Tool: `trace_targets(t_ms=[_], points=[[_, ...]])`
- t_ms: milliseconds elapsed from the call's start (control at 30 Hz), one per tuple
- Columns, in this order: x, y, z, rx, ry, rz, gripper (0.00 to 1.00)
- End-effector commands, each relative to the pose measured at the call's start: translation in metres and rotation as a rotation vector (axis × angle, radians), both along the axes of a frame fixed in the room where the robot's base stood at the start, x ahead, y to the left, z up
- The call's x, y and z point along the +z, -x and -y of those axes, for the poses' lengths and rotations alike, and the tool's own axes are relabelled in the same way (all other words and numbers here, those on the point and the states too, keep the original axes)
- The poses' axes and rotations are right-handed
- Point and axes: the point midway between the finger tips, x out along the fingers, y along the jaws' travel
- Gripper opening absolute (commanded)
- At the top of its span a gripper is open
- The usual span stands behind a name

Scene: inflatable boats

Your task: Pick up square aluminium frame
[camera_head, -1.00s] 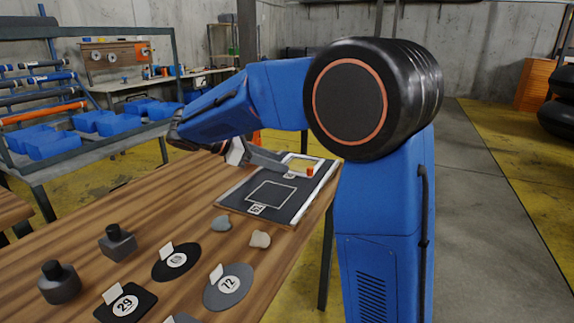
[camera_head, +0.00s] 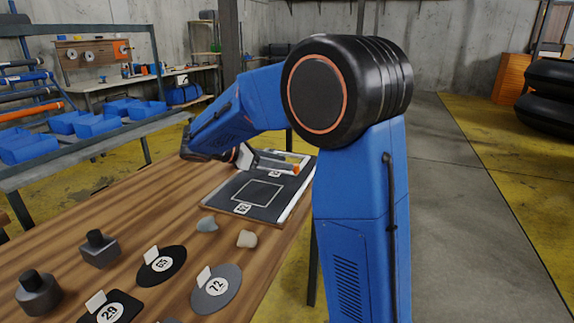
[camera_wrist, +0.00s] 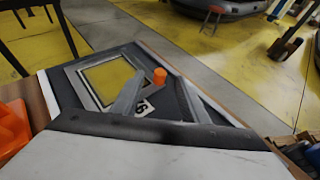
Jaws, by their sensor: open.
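A grey metallic square frame (camera_wrist: 76,87) with a yellow interior lies on a dark board at the left of the wrist view. In the head view, its end of the board is partly hidden by my gripper (camera_head: 268,162). My gripper (camera_wrist: 160,82) is open, its two fingers spread over the board. The left finger overlaps the frame's right side in the wrist view; I cannot tell whether they touch. Nothing shows held between the fingers.
An orange cylinder (camera_wrist: 160,75) stands right of the frame, between the fingertips in view. The board (camera_head: 225,197) also has a pale square outline.

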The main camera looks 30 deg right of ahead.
Motion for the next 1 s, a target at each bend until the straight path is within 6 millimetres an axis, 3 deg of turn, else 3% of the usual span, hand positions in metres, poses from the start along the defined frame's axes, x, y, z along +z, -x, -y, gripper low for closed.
trace_targets(t_ms=[267,633,867,900,1000], points=[[-0.005,0.002,0.013,0.000,-0.001,0.000,0.40],[-0.022,0.007,0.053,-0.002,-0.001,-0.001,0.40],[-0.023,0.007,0.056,-0.001,-0.001,0.000,0.40],[-0.023,0.007,0.056,-0.001,-0.001,0.000,0.38],[-0.023,0.007,0.056,-0.001,-0.001,0.000,0.14]])
